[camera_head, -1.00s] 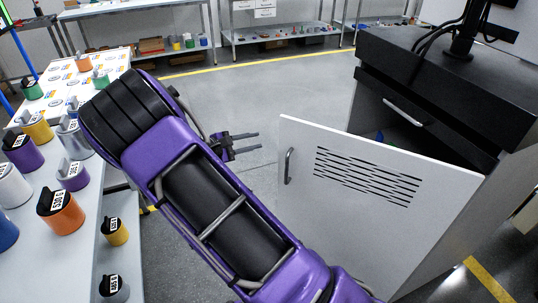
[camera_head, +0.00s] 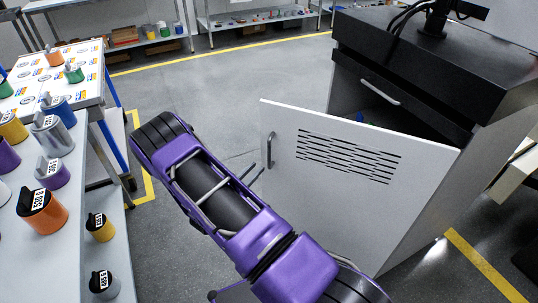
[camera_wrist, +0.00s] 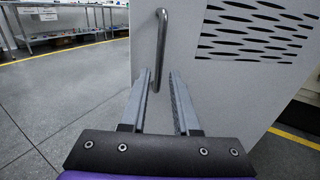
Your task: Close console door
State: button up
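The console door (camera_head: 345,185) is a pale grey panel with dark vent slots, swung wide open from the console cabinet (camera_head: 425,75). Its vertical metal handle (camera_head: 270,150) is near the door's free edge on the left. The door also fills the right of the wrist view (camera_wrist: 215,95), with the handle (camera_wrist: 160,45) just beyond my fingers. My gripper (camera_wrist: 160,75) is open and empty, its two fingers apart and pointing toward the handle's lower end. In the head view my gripper (camera_head: 252,175) is mostly hidden by my purple arm, just left of the door.
A bench (camera_head: 75,185) with several colored weights stands at the left. A table (camera_head: 90,98) with printed labels is behind it. Shelving (camera_head: 270,22) lines the back wall. The floor (camera_head: 205,75) between the bench and cabinet is clear.

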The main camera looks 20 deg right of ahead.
send_over(269, 166)
jog(key=shift+w+d, duration=0.15)
jog(key=shift+w, duration=0.15)
grip_shut()
dwell(1.4)
